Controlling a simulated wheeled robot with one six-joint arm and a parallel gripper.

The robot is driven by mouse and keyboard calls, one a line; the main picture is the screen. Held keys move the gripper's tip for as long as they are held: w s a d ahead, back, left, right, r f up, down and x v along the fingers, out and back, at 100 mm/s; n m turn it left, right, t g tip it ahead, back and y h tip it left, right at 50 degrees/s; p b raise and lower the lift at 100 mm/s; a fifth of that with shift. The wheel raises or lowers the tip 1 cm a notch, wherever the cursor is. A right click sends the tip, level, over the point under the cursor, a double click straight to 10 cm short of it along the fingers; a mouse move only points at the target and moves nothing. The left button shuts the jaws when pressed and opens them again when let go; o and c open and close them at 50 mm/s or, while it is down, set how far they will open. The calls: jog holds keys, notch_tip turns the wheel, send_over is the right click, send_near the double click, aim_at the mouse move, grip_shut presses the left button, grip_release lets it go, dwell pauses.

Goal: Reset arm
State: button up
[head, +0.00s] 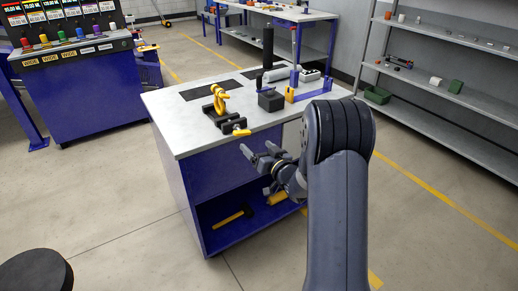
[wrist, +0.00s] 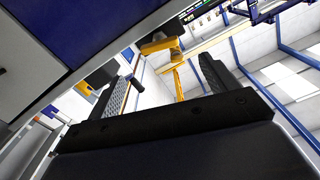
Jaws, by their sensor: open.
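In the wrist view my gripper (wrist: 165,78) shows both dark fingers spread, with the bench side at the upper left and the ceiling and windows beyond. My grey arm covers the right part of the bench in the head view.
On the bench are a yellow clamp-like part (head: 219,98), a black block (head: 271,100) and a tall black cylinder (head: 267,47). A blue console (head: 85,95) stands left and grey shelves (head: 440,95) right. Floor is clear at the front left, apart from a dark round object (head: 36,272).

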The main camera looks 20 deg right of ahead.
aim_at(244, 134)
jog(key=x, duration=1.1)
jog(key=shift+s, duration=0.1)
dwell(0.4)
